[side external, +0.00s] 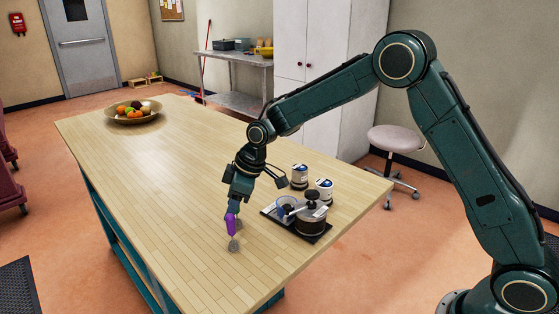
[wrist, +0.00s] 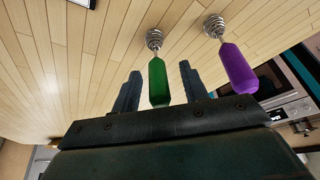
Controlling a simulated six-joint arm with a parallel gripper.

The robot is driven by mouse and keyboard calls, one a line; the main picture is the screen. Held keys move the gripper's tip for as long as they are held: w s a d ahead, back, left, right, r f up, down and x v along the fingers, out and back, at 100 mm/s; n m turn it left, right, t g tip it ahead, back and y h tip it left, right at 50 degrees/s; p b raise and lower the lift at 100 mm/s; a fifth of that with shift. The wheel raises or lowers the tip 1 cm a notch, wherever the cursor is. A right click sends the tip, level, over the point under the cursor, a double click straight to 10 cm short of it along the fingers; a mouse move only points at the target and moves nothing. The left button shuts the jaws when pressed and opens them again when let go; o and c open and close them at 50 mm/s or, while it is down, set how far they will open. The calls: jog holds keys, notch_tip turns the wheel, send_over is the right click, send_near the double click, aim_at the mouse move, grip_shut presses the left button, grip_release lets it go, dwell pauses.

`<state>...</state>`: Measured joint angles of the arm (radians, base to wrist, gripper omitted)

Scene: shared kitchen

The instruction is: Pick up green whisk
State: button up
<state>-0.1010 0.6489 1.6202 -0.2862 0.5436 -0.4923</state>
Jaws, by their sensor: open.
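The green whisk, with a green handle (wrist: 158,82) and a coiled wire head (wrist: 154,39), shows in the wrist view. Its handle lies between the two spread fingers of my gripper (wrist: 160,70), with a gap visible on each side. In the side view my gripper (side external: 238,203) is low over the table, and only a sliver of green shows behind a purple whisk (side external: 231,222). That purple whisk (wrist: 238,70) is right of the green one in the wrist view, outside the right finger. My gripper is open and holds nothing.
The wooden table (side external: 150,165) is clear to the left. A black tray (side external: 322,237) with a lidded jar (side external: 311,220) and a glass cup stands right of my gripper, with two cans (side external: 300,176) behind. A fruit bowl (side external: 135,119) sits at the far end.

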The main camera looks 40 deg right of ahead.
dwell(0.3)
grip_shut()
jog(key=shift+r, duration=0.1)
notch_tip(320, 180, up, 20)
dwell(0.9)
dwell(0.5)
